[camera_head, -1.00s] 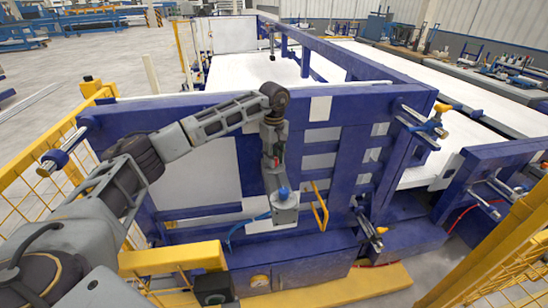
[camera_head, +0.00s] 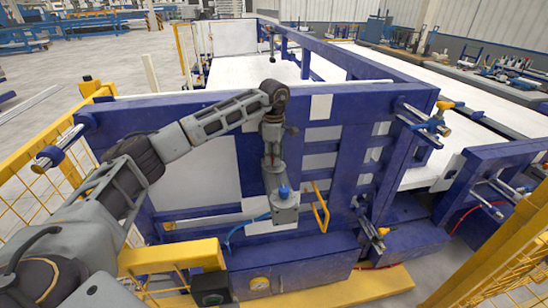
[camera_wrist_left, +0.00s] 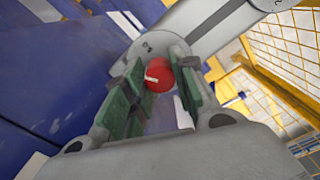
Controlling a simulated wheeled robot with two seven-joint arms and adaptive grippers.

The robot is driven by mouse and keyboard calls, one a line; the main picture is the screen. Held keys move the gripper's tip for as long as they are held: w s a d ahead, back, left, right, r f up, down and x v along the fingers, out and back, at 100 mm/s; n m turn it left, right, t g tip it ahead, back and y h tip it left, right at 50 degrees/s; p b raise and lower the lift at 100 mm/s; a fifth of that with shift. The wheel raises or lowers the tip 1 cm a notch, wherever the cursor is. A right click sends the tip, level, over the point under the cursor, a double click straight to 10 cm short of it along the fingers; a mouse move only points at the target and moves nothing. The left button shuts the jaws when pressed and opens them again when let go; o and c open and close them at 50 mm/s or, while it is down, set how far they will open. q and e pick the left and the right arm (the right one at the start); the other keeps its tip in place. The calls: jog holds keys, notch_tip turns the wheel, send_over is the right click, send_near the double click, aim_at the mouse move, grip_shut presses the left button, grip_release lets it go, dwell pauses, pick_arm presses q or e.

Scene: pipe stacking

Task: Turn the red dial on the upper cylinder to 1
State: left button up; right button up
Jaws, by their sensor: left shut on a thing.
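The red dial (camera_wrist_left: 158,76) sits on a grey round face in the left wrist view. Its white pointer mark points left in that picture. A small dark figure shows on the face near its upper left edge, too small to read surely. My left gripper (camera_wrist_left: 155,85) has its two green-padded fingers on either side of the dial, shut on it. In the head view my left gripper (camera_head: 273,160) reaches down to the top of the grey cylinder (camera_head: 284,212), which carries a blue knob (camera_head: 283,191). The dial is mostly hidden there. My right gripper is not in view.
The cylinder stands before a blue frame (camera_head: 150,115) with white panels. A yellow handle (camera_head: 319,207) is close to its right. Yellow mesh fencing (camera_head: 45,205) is on the left, and a yellow beam (camera_head: 340,287) runs along the bottom. Chrome rods (camera_head: 425,122) stick out at right.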

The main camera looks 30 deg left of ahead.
pick_arm(q)
jog(key=n, duration=0.7)
jog(key=shift+n+b, duration=0.4)
jog(key=n, duration=0.3)
jog(key=shift+r+n, duration=0.1)
jog(key=shift+n, duration=0.3)
jog(key=shift+w+n, duration=0.1)
jog(key=shift+n, duration=1.5)
jog(key=o, duration=1)
jog(key=shift+o, duration=0.2)
